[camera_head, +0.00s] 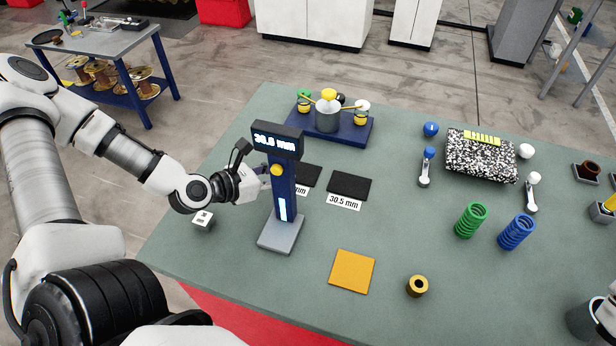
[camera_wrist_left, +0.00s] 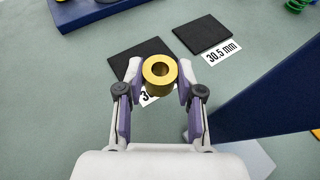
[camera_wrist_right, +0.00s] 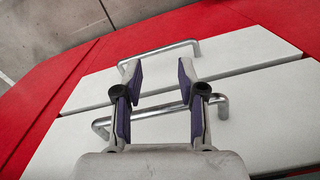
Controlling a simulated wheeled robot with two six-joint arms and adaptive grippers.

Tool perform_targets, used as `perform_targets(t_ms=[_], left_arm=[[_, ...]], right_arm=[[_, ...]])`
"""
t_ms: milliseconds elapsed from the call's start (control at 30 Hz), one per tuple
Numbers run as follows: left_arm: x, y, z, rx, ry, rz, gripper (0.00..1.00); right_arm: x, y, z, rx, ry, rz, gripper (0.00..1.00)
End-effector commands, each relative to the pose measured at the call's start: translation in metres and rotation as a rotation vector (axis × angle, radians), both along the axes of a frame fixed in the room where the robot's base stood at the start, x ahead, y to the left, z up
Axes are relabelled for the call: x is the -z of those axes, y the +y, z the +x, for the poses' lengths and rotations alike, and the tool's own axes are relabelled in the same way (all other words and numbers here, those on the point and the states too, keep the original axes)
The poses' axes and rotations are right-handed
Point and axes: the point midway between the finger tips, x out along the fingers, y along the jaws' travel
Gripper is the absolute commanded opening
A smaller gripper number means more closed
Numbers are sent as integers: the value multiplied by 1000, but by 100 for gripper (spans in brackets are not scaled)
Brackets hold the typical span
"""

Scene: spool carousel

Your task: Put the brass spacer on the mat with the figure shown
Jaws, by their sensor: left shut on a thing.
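My left gripper (camera_wrist_left: 158,88) is shut on a brass spacer (camera_wrist_left: 160,76), a ring with a dark hole, held in front of a black mat (camera_wrist_left: 140,59) whose label is mostly hidden. The other black mat (camera_head: 349,186) is labelled "30.5 mm" and lies to its right. In the head view the left gripper (camera_head: 262,177) is at the blue gauge post (camera_head: 283,190), whose screen (camera_head: 277,142) seems to read 30.0 mm. A second brass spacer (camera_head: 417,286) stands on the table. My right gripper (camera_wrist_right: 160,85) is open and empty by a red and white drawer unit.
A yellow mat (camera_head: 352,271) lies at the front. A white block (camera_head: 203,221) with a label sits at left.

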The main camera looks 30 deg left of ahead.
Motion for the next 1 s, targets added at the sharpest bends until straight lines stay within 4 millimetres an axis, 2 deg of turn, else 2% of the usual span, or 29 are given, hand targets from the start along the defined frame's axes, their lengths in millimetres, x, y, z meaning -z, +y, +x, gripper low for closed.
perform_targets(t_ms=[33, 233, 500, 700, 900, 1000], left_arm=[[5, -4, 6, 6, -2, 5, 0], [3, -12, 29, 8, -3, 7, 0], [0, -24, 62, 3, 0, 6, 0], [0, -31, 78, 5, -2, 4, 0], [32, -29, 76, 2, 2, 1, 0], [35, -29, 76, 1, -2, 0, 0]], right_arm=[[10, 0, 0, 0, 0, 0, 40], [19, 0, 0, -1, 1, 0, 40], [18, 0, 0, 0, 0, 0, 40], [18, 0, 0, 0, 1, 0, 40], [10, 0, 0, 0, 1, 0, 40], [10, 0, 0, 0, 1, 0, 40]])
